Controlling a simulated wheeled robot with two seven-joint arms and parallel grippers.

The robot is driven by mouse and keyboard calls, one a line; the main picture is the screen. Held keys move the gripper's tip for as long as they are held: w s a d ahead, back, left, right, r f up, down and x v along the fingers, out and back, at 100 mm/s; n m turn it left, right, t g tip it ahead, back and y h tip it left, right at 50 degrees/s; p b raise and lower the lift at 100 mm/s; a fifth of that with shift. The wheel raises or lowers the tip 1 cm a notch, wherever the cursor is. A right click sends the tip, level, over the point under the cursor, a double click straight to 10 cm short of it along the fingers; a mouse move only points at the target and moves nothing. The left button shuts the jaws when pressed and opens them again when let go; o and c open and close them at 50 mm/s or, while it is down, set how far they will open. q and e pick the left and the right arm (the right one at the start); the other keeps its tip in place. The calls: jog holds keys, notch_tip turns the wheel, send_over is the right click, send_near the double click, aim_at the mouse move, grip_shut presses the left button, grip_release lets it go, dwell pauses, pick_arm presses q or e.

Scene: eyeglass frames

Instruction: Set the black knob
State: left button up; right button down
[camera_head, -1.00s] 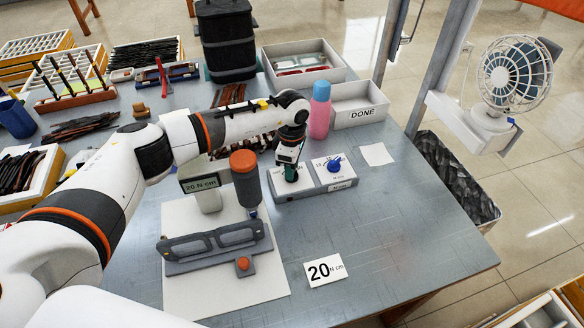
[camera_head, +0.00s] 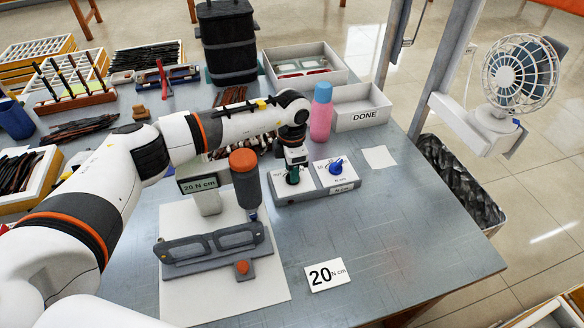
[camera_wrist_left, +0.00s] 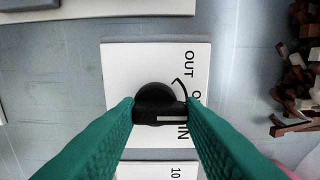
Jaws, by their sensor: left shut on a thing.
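The black knob (camera_wrist_left: 157,100) sits on a white plate (camera_wrist_left: 120,65) printed OUT and IN in the left wrist view. Its white pointer line lies towards the IN mark. My left gripper (camera_wrist_left: 160,112) has its green fingers on either side of the knob and is shut on it. In the head view my left gripper (camera_head: 292,175) reaches down onto the left panel of a grey control box (camera_head: 310,195) and hides most of the knob. A blue knob (camera_head: 336,167) stands on the box's right panel. My right gripper is not in view.
A driver with an orange cap (camera_head: 243,162) stands left of the box, by a "20 N cm" display (camera_head: 198,185). An eyeglass fixture (camera_head: 212,245) lies in front. A pink bottle (camera_head: 321,115) and the DONE tray (camera_head: 362,115) stand behind.

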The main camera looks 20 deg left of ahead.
pick_arm(q)
jog(key=shift+r, duration=0.1)
jog(key=o, duration=1)
notch_tip(320, 180, up, 12)
jog(key=b, duration=0.2)
dwell(0.3)
